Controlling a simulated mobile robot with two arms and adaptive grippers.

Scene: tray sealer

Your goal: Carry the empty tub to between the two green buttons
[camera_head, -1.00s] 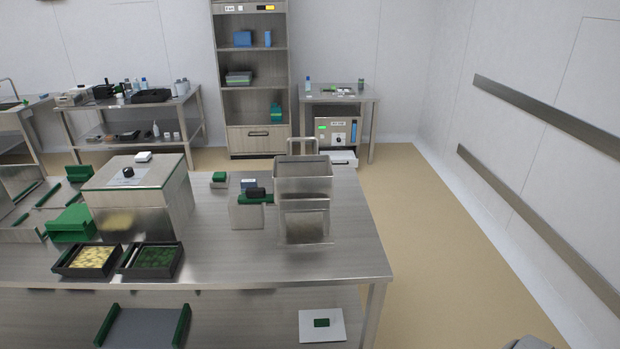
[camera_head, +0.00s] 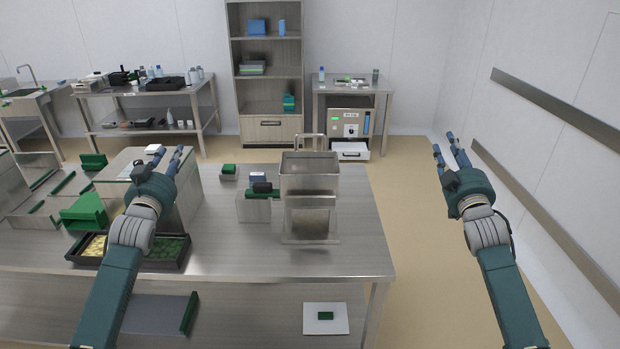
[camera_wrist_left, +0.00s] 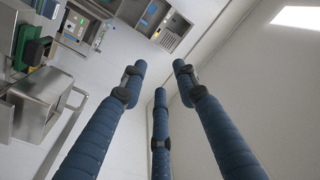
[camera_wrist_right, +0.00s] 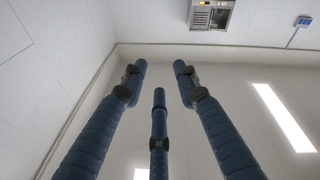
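I cannot tell for sure which thing is the empty tub; black tubs at the table's left front hold yellow pieces (camera_head: 94,246) and green pieces (camera_head: 172,248). An open-topped steel container (camera_head: 309,182) stands at the right of the table. Possible green buttons are a green block (camera_head: 229,168) on a small box and a green part (camera_head: 277,194) beside a black piece. My left gripper (camera_head: 168,162) is open and empty above the left part of the table, hiding part of the steel machine and tubs. My right gripper (camera_head: 452,152) is open and empty, right of the table.
The steel table (camera_head: 350,262) has bare room at its front and right. A steel box machine (camera_head: 190,205) and green guides (camera_head: 84,212) stand left. A white plate with a green block (camera_head: 325,316) lies on the lower shelf. Floor (camera_head: 410,200) is clear on the right.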

